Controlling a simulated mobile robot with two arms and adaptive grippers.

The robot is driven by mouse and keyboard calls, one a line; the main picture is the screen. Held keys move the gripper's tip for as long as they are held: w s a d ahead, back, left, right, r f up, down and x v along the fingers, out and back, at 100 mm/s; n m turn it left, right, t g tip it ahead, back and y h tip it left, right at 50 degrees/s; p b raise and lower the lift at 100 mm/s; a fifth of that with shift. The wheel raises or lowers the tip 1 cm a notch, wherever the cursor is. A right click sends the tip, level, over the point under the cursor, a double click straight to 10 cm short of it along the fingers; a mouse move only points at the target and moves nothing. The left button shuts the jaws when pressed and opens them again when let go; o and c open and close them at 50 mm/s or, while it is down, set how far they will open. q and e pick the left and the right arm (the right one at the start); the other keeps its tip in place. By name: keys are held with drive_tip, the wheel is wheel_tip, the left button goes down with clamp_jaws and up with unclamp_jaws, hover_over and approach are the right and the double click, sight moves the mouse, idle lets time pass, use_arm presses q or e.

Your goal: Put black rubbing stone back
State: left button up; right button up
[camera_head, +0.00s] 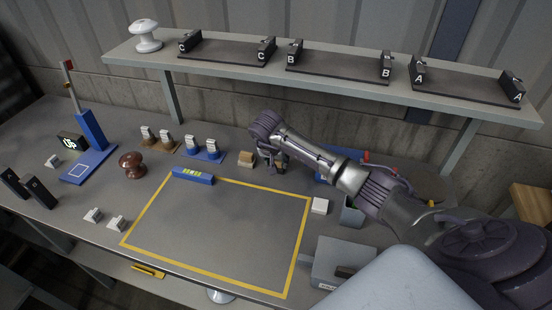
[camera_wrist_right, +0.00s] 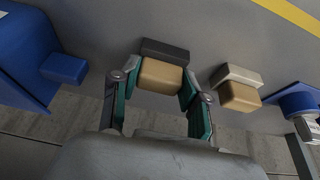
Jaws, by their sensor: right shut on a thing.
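The black rubbing stone, a tan block with a black pad (camera_wrist_right: 165,51), is between the fingers of my right gripper (camera_wrist_right: 158,88) in the right wrist view. The fingers are shut on its tan part. In the head view my right gripper (camera_head: 277,165) is low over the rear of the workbench, and the stone is mostly hidden by it. I cannot tell whether the stone touches the bench. A similar tan block with a pale pad (camera_wrist_right: 237,76) lies beside it, apart from the gripper; it also shows in the head view (camera_head: 246,160). My left gripper is not in view.
The workbench (camera_head: 215,225) is clear inside its yellow outline. Blue and brown holders with pale fittings (camera_head: 205,150) stand to the left of the gripper. A blue object (camera_wrist_right: 25,50) is close by on the other side. A shelf with lettered racks (camera_head: 335,65) runs above the rear.

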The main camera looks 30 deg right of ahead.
drive_tip(key=shift+f+b, duration=0.15)
drive_tip(key=shift+b, duration=0.15)
drive_tip(key=o, duration=1)
drive_tip(key=shift+r, duration=0.2)
drive_tip(key=b+v, duration=0.1)
drive_tip(key=v, duration=1.1)
